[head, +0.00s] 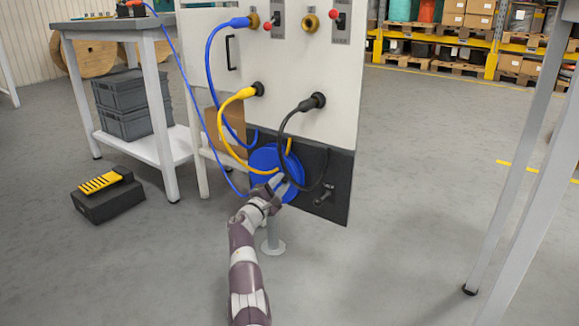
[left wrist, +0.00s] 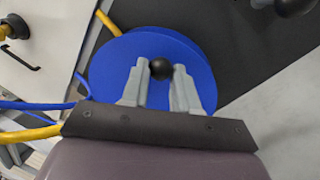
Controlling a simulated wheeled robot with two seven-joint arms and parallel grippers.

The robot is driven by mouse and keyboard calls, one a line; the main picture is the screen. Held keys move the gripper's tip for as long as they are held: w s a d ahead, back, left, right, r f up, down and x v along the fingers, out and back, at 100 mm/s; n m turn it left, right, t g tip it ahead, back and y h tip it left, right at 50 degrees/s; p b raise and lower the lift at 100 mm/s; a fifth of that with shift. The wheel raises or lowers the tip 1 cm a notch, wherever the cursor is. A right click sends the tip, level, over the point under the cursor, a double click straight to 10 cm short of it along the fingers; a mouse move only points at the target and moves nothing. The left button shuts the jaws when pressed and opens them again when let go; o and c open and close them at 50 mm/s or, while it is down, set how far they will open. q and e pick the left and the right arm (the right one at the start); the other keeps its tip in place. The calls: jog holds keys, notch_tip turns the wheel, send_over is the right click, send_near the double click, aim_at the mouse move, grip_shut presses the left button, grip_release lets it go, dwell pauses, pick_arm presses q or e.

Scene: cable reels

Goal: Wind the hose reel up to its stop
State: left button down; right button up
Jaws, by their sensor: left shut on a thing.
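The hose reel (head: 263,160) is a blue disc low on the front of a white and dark grey panel. It also fills the middle of the left wrist view (left wrist: 120,55). A black ball-shaped knob (left wrist: 161,68) stands on the reel's face. My left gripper (head: 281,184) is at the reel's lower right part, its grey fingers on either side of the knob; the left wrist view shows these fingers (left wrist: 161,80) shut on it. In the head view the gripper hides the knob. My right gripper is in neither view.
Blue, yellow and black hoses (head: 238,98) loop from the panel (head: 310,85) in front of the reel. A small black crank (head: 329,194) sits right of it. A workbench (head: 150,150) with grey crates stands left, and a black box (head: 107,197) lies on the floor. The floor at right is mostly clear.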

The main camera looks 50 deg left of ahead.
pick_arm(q)
jog(key=shift+d+f+m+b, duration=0.1)
jog(key=shift+f+m+b, duration=0.85)
jog(key=shift+b, duration=1.45)
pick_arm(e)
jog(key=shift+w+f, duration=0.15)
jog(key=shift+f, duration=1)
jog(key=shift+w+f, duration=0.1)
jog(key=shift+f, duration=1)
pick_arm(q)
jog(key=shift+s+r, duration=0.1)
jog(key=c, duration=0.9)
grip_release()
jog(key=shift+o, duration=0.2)
jog(key=shift+h, duration=0.3)
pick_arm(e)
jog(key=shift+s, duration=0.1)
